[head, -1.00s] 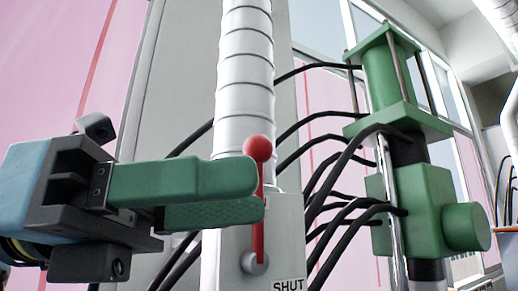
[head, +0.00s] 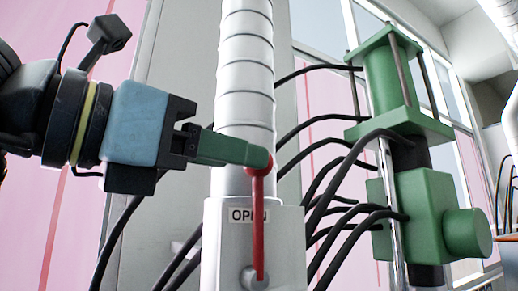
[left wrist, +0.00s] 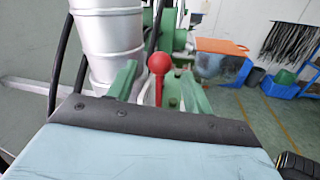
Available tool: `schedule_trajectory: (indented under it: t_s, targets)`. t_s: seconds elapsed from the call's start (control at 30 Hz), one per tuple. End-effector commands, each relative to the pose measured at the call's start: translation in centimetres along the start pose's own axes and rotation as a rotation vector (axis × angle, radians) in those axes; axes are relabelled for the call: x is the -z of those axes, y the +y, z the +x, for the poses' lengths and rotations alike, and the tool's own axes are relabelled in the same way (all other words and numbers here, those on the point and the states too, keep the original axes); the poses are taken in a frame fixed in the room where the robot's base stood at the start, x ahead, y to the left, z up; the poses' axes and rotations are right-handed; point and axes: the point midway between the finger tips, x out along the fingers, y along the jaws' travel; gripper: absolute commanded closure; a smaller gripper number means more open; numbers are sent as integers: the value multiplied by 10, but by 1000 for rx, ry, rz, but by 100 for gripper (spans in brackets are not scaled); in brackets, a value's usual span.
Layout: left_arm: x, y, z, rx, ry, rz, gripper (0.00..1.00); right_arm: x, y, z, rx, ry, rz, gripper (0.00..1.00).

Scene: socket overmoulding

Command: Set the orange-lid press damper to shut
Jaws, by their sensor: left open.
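The damper lever (head: 257,228) is a red rod with a red ball knob (head: 262,162), pivoting on a grey hub on a pale box (head: 222,255) below the ribbed duct. The lever stands upright. An OPEN label (head: 249,215) shows on the box behind it; the SHUT label is out of view. My left gripper (head: 262,156) has its green fingers at the knob, partly in front of it. In the left wrist view the knob (left wrist: 159,63) stands between the two spread fingertips (left wrist: 159,75). Contact cannot be told. My right gripper is not in view.
The silver ribbed duct (head: 246,90) rises right behind the lever. A green press unit (head: 425,210) with black hoses stands to the right. The left wrist view shows an orange-topped thing (left wrist: 222,47), blue bins (left wrist: 283,86) and open floor.

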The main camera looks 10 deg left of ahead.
Motion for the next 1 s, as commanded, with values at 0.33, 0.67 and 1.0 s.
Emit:
schedule_trajectory:
  t_s: [0.33, 0.67, 1.0]
  targets:
    - [-1, 0, 46, 1, 1, -1, 49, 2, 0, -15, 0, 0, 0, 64]
    - [0, 0, 50, 1, 0, -1, 49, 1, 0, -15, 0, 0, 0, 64]
    - [0, 0, 50, 1, -1, 0, 91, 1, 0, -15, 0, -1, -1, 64]
